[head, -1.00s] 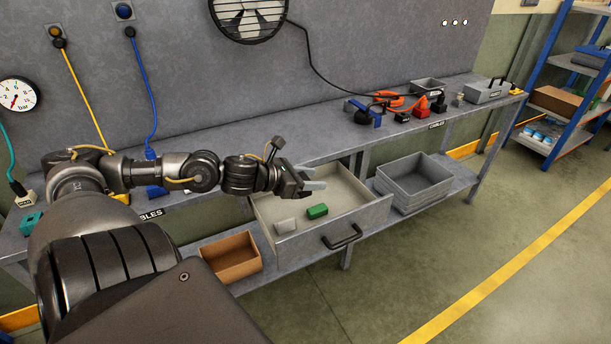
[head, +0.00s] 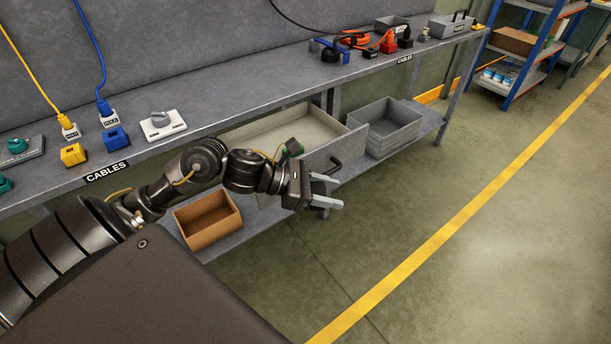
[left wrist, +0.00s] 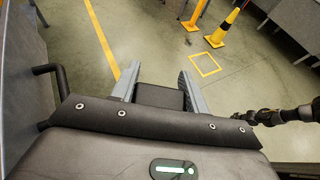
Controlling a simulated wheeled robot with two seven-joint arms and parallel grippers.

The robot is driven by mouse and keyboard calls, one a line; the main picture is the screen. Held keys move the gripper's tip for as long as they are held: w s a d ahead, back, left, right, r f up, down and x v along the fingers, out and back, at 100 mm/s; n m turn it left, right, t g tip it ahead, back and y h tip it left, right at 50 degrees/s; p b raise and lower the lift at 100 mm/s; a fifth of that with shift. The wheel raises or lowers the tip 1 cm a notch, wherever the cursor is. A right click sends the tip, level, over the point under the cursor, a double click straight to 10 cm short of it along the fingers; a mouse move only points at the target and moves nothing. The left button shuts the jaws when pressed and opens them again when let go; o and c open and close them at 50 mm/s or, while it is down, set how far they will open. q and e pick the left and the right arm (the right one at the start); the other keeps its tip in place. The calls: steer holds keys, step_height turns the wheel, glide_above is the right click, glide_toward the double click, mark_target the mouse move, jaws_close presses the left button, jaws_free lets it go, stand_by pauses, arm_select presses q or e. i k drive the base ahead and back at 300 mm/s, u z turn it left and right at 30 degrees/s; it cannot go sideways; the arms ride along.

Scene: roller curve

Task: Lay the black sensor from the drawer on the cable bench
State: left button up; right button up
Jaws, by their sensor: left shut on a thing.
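My left gripper (head: 327,191) is in front of the open drawer, above the floor. In the left wrist view my left gripper (left wrist: 160,82) is shut on a dark block, the black sensor (left wrist: 160,97), which sits between the two grey fingers. In the head view the sensor is hard to make out against the gripper. The drawer (head: 345,150) is pulled out under the bench, partly hidden behind my left wrist. The cable bench (head: 215,128) runs along the wall, with a CABLES label (head: 107,172) on its left front edge. A dark arm, seemingly my right, shows at the wrist view's right.
On the bench's left stand a yellow block (head: 73,155), a blue block (head: 115,139) and a white-based device (head: 162,125). The bench top right of these is clear. A brown box (head: 208,221) and grey bins (head: 385,128) are on the lower shelf.

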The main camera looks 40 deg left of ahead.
mark_target(239, 83)
steer(key=k, duration=0.6)
steer(key=u, duration=0.75)
steer(key=i, duration=0.95)
